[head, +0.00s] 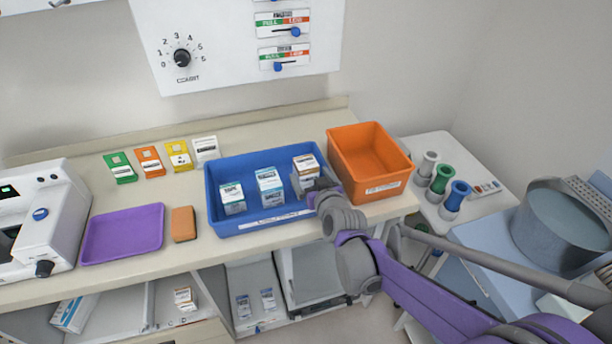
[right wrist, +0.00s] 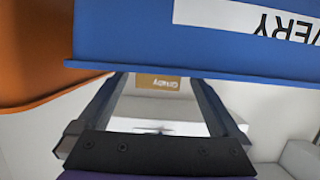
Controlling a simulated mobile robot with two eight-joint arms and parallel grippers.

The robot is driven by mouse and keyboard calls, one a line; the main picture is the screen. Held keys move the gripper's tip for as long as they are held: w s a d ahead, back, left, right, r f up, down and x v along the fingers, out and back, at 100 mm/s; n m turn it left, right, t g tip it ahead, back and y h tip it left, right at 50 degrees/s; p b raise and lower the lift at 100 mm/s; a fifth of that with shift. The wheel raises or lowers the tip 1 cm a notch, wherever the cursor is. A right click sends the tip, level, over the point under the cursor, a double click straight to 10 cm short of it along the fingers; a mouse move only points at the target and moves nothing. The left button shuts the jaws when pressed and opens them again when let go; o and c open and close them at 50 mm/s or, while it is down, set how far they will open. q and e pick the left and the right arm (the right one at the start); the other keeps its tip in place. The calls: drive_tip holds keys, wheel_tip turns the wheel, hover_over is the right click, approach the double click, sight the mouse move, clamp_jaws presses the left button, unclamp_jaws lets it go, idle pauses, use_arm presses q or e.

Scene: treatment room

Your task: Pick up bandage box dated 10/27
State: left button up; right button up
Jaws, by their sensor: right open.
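Three small white boxes stand in the blue tray (head: 215,190) on the counter: a left one (head: 232,198), a middle one with blue trim (head: 270,187), and a right one with an orange-brown top band (head: 305,172). Their dates are too small to read. My right gripper (head: 318,188) is at the tray's right front, close to the right box and partly hiding its lower part. In the right wrist view its fingers (right wrist: 160,85) are spread with nothing held between them; the blue tray wall (right wrist: 190,50) fills the top. My left gripper is not in view.
An orange bin (head: 345,172) stands right of the tray. A brown sponge (head: 184,223) and purple tray (head: 105,240) lie left, with several coloured packets behind. Colored rolls (head: 440,178) stand on a side table. More small boxes (head: 185,298) sit on the lower shelves.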

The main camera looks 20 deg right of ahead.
drive_tip(key=x, duration=0.5)
drive_tip(key=shift+w, duration=0.15)
drive_tip(key=c, duration=1.4)
